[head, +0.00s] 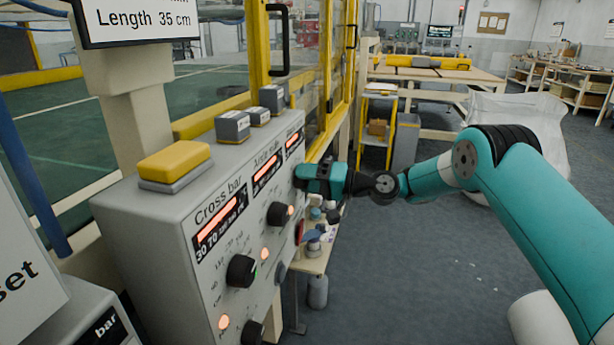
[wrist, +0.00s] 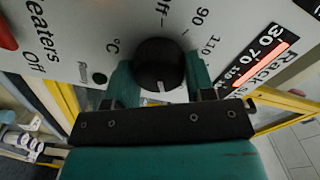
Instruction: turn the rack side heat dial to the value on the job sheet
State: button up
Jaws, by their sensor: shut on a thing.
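The rack side heat dial (wrist: 158,62) is a round black knob with a white pointer line, seen in the wrist view between the two teal fingers. The line points down in the picture, toward my gripper's palm. My gripper (wrist: 160,78) is shut on this knob. Scale marks 90 and 110 and a °C sign show around it. The rack side display (wrist: 262,60) is lit, with its label partly cut off. In the head view my gripper (head: 304,178) is at the panel's far end and hides the dial. I see no readable heat value on a job sheet.
The grey control box (head: 150,235) also carries the cross bar dial (head: 241,270) and the aisle side dial (head: 279,213). A yellow block (head: 174,162) sits on top. A sign (head: 138,20) reads Length 35 cm. Open floor (head: 400,270) lies to the right.

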jog(key=shift+d+m, duration=0.1)
jog(key=shift+m, duration=0.7)
jog(key=shift+f, duration=0.1)
jog(key=o, duration=0.9)
